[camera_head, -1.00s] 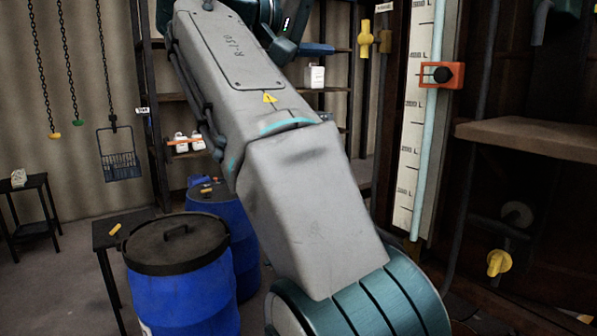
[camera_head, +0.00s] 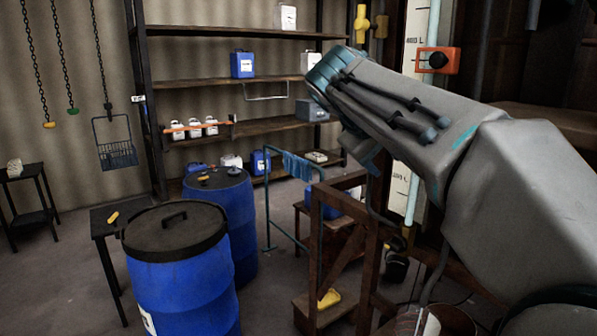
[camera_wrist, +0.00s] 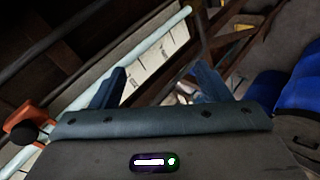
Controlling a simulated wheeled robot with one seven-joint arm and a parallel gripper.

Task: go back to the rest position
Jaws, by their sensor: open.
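My gripper (camera_wrist: 158,85) shows in the wrist view with its two blue fingers spread apart. It is open and nothing is between the fingers. Beyond it lie the white gauge scale with its pale tube (camera_wrist: 160,35) and dark timber. In the head view my arm reaches in from the lower right and bends up and left toward the middle. The gripper's fingers are not clearly seen there.
A blue drum with a black lid (camera_head: 180,262) and a second blue drum (camera_head: 228,215) stand left of centre. Shelves (camera_head: 235,135) hold white and blue jugs. A wooden stand (camera_head: 318,255) is below the arm. An orange clamp (camera_head: 422,52) sits on the gauge (camera_head: 412,110). Floor shows at left.

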